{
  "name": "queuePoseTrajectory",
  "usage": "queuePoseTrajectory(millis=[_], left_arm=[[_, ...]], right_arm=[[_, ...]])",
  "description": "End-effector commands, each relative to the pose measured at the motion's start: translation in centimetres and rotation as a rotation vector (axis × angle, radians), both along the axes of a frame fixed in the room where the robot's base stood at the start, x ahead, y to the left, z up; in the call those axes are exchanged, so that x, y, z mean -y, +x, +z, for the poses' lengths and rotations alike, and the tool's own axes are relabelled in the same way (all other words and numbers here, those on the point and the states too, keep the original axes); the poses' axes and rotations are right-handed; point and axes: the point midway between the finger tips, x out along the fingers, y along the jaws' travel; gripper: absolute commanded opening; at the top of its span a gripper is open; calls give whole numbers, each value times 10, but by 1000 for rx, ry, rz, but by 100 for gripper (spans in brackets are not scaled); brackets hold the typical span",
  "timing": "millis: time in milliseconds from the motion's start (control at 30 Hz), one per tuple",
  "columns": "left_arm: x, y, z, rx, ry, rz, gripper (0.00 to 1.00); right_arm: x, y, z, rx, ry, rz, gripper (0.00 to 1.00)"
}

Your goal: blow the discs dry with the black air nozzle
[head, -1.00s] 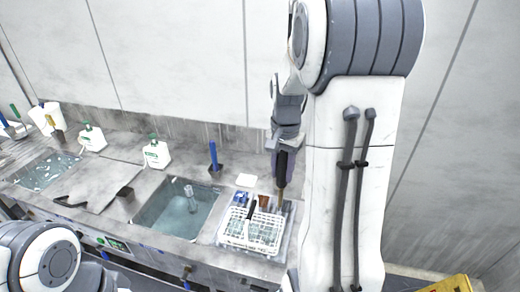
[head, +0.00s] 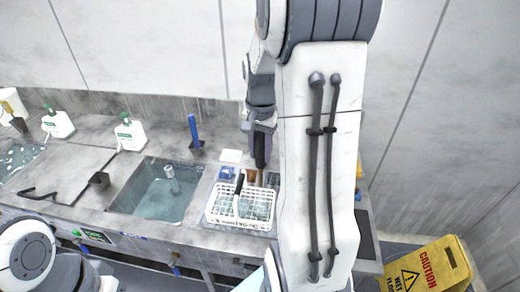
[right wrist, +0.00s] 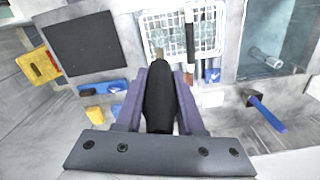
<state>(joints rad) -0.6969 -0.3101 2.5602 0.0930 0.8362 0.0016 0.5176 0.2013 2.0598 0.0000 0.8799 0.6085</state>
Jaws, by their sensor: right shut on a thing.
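My right gripper (head: 262,148) is shut on the black air nozzle (right wrist: 160,105), whose brass tip points away from the jaws. In the head view the nozzle hangs tip down over the back right part of the white rack (head: 209,212). The wrist view shows the brass tip in front of the near edge of the rack (right wrist: 146,40). Pale greenish discs (head: 256,209) appear inside the rack's grid, too small to separate clearly. A black-handled tool (head: 239,185) leans in the rack. My left gripper is out of view; only part of its arm shows.
A sink with water (head: 157,196) lies left of the rack. A blue-handled brush (head: 194,131) and white bottles (head: 130,135) stand behind. A dark mat (right wrist: 80,45) lies beside the rack. A yellow caution sign (head: 428,268) stands at lower right.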

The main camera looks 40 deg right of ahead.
Motion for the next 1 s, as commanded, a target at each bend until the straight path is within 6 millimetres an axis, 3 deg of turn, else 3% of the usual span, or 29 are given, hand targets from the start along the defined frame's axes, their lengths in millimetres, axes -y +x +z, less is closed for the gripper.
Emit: queuePoseTrajectory(millis=[133,1000], left_arm=[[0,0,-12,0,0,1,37],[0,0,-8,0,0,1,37]], right_arm=[[0,0,-12,1,0,0,0],[0,0,-12,0,-1,0,0]])
